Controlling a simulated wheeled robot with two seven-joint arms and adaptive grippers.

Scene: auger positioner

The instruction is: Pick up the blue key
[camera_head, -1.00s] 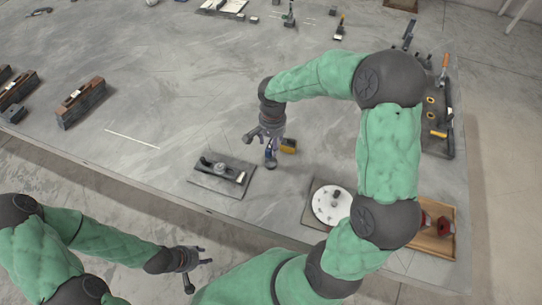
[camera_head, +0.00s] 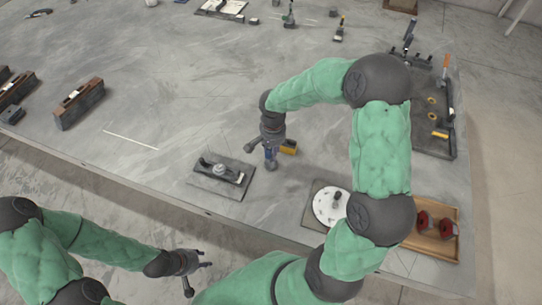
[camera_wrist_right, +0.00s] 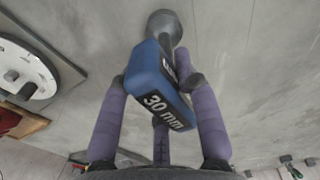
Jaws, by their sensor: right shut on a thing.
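The blue key shows in the right wrist view as a blue block (camera_wrist_right: 154,80) marked "30 mm", with a grey round-ended shaft beyond it. In the head view the blue key (camera_head: 271,157) is small and partly hidden under my right gripper (camera_head: 270,148). My right gripper's purple fingers (camera_wrist_right: 157,88) are around the block and shut on it. Whether the key's foot touches the table I cannot tell. My left gripper (camera_head: 200,270) is empty, with its fingers apart, in front of the table's near edge.
A white disc (camera_head: 326,207), a wooden tray (camera_head: 437,248) with red parts and a dark tool rack (camera_head: 420,135) are to the right.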

